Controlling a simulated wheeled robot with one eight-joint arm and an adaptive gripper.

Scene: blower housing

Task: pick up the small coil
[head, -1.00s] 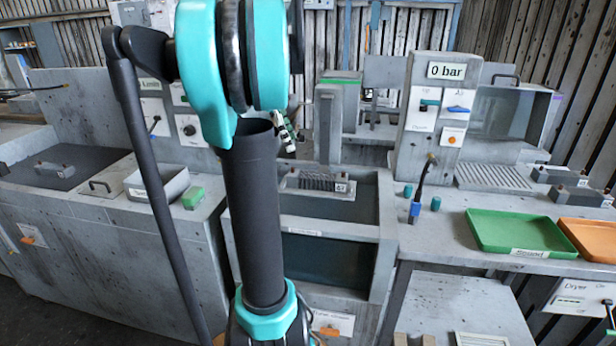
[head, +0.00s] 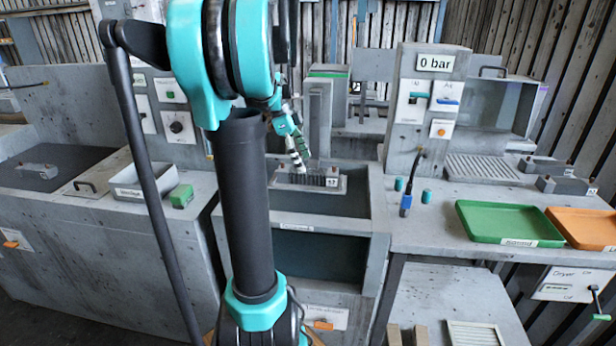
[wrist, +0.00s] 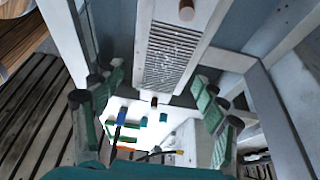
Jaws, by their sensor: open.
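A small finned block, which looks like the small coil (head: 316,181), sits on a light ledge at the top of the open tank in the head view. It has dark upright fins and a white tag at its right end. My gripper (head: 300,158) hangs by its left part, fingers pointing down; I cannot tell whether they touch it. In the wrist view my gripper (wrist: 152,92) is open, its green and grey fingers wide apart with nothing between them. A ribbed grey surface (wrist: 172,55) shows beyond the fingers; I cannot tell whether it is the coil.
The tank (head: 330,228) has raised side walls. A panel marked 0 bar (head: 430,100) stands to the right. A green tray (head: 508,222) and an orange tray (head: 585,235) lie on the right bench. A grey bin (head: 140,183) and a green block (head: 181,196) are on the left.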

